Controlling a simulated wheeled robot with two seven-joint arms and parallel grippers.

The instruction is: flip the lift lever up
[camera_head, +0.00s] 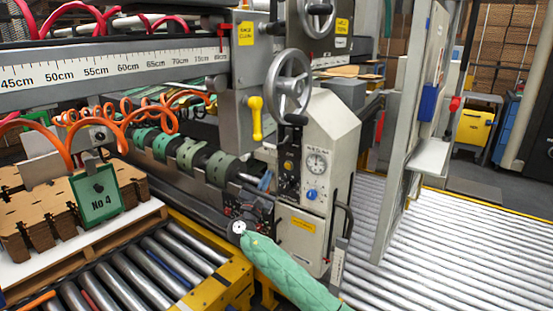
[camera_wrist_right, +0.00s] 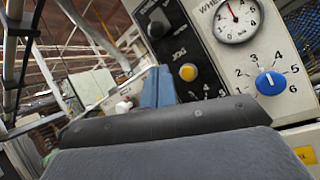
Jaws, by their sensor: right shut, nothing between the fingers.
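My right gripper (camera_head: 265,181) is at the lower left of the control panel on the cream machine housing (camera_head: 335,130), its arm coming up from below. Its blue fingers (camera_wrist_right: 158,88) are shut together, with nothing between them, in front of the panel's left edge in the right wrist view. I cannot make out a lever marked as lift. My left gripper is out of view.
A grey handwheel (camera_head: 290,85) juts out above. Cardboard blanks (camera_head: 35,215) stand left; a roller conveyor (camera_head: 450,250) lies right.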

